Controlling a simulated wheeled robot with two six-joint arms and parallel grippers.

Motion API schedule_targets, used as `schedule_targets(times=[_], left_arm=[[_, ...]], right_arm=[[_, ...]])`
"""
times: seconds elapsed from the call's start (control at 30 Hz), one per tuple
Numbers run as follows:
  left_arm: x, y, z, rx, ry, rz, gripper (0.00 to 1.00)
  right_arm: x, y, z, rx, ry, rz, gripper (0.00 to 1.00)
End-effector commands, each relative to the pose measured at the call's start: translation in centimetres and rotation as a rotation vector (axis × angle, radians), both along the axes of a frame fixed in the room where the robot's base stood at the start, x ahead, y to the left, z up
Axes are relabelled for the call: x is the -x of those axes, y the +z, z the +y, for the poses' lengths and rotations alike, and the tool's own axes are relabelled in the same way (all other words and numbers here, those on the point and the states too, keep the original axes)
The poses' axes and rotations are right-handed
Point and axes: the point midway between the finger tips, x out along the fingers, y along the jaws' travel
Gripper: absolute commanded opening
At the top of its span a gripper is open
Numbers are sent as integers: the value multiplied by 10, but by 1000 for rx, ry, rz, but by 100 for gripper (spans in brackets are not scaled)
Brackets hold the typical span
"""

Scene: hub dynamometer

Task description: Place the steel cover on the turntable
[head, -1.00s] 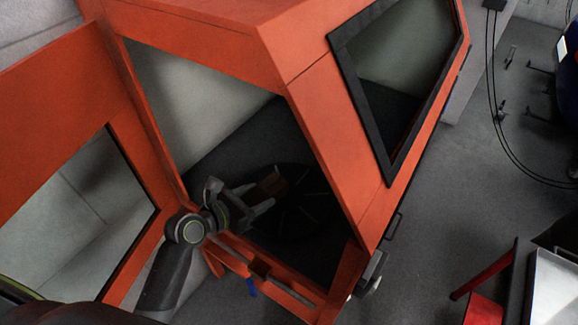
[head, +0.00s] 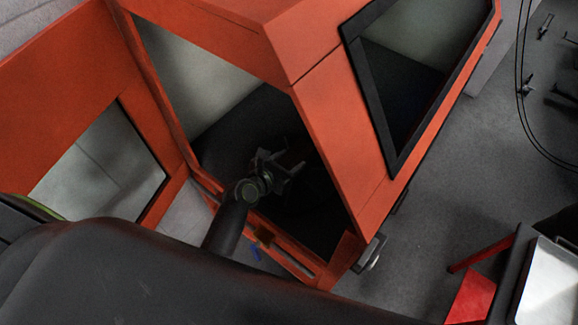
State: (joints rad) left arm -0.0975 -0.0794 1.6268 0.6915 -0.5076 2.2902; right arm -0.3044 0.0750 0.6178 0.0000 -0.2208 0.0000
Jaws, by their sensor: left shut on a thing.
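My left gripper (head: 290,158) reaches through the open doorway of the orange cabinet. It is over the dark round turntable (head: 302,198) inside. Its jaws are shut on a dark thing, taken to be the steel cover, whose outline is lost in shadow between the fingers. I cannot tell whether it touches the turntable. The turntable is partly hidden by the gripper and the cabinet's front post. My right gripper is not in view.
The orange cabinet (head: 330,110) surrounds the turntable, with a frame post close to the right of my gripper. Its open door (head: 60,90) stands at the left. A low sill (head: 290,262) crosses the front. A red and black stand with a pale top (head: 553,285) is at the lower right.

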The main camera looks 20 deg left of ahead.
Motion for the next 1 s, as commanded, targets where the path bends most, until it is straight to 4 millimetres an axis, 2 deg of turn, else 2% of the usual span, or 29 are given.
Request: schedule_targets(times=[0.03,0.17,0.57,0.6,0.7,0.73,1.0], left_arm=[[0,-11,0,1,-1,0,14],[-1,-22,0,0,0,-1,14],[-1,-26,0,1,1,-3,14],[0,-26,0,0,0,0,54],[0,-26,0,-1,0,0,67],[0,-26,0,-1,0,0,71],[0,-25,0,-1,0,0,71]], right_arm=[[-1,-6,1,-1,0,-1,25],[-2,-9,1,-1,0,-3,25],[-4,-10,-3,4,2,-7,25],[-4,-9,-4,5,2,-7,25],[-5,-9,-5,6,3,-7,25],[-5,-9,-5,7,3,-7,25],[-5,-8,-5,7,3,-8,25]])
